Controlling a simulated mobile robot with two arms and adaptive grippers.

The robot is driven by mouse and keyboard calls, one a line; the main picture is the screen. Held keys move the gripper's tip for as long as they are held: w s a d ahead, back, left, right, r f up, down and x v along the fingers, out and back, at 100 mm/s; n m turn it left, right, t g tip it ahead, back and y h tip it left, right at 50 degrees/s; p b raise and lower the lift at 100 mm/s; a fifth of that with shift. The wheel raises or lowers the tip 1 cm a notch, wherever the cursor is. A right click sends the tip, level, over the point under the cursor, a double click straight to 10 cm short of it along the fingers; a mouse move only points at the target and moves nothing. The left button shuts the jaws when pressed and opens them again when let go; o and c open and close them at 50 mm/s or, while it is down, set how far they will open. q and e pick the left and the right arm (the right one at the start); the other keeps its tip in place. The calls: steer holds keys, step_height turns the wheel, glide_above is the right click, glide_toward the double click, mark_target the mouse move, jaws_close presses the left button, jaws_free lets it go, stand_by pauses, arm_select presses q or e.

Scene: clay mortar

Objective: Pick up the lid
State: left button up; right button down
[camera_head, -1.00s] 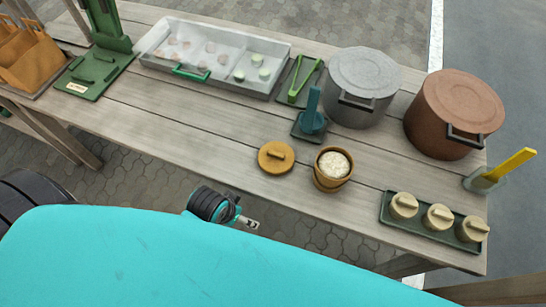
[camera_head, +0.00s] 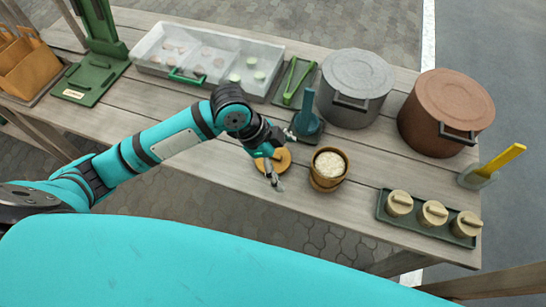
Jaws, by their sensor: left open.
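The ochre round lid (camera_head: 284,162) lies flat on the wooden table, just left of a small ochre pot (camera_head: 327,171) filled with something white and grainy. The pot stands upright and uncovered. My left gripper (camera_head: 280,157) is open and empty, above the lid in the head view. It hides much of the lid and its raised grip. I cannot tell whether the fingers touch the lid. My right gripper is not in view.
A blue-teal tool (camera_head: 307,117) stands close behind the gripper. A grey pot (camera_head: 355,86) and a brown pot (camera_head: 443,112) stand behind right. A green tray (camera_head: 382,208) with small lidded jars is at front right. A white bin (camera_head: 150,45) is at the back.

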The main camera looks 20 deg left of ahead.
arm_select(q)
steer(key=w+a+r+m+g, duration=0.2)
steer(key=w+a+r, duration=0.3)
steer(key=a+r, duration=0.45)
steer(key=shift+y, duration=0.4)
steer(key=x, duration=0.4)
steer(key=a+p+x, duration=0.1)
steer(key=x, duration=0.7)
steer(key=shift+w+f, duration=0.2)
steer(key=shift+f, duration=0.3)
steer(key=p+x, duration=0.1)
steer(key=x, duration=0.3)
steer(key=shift+w+d+p, duration=0.1)
steer(key=shift+d+p, duration=0.05)
steer(key=shift+p, duration=0.15)
steer(key=shift+d+f, duration=0.2)
steer(key=shift+f, duration=0.3)
steer(key=c, duration=0.6)
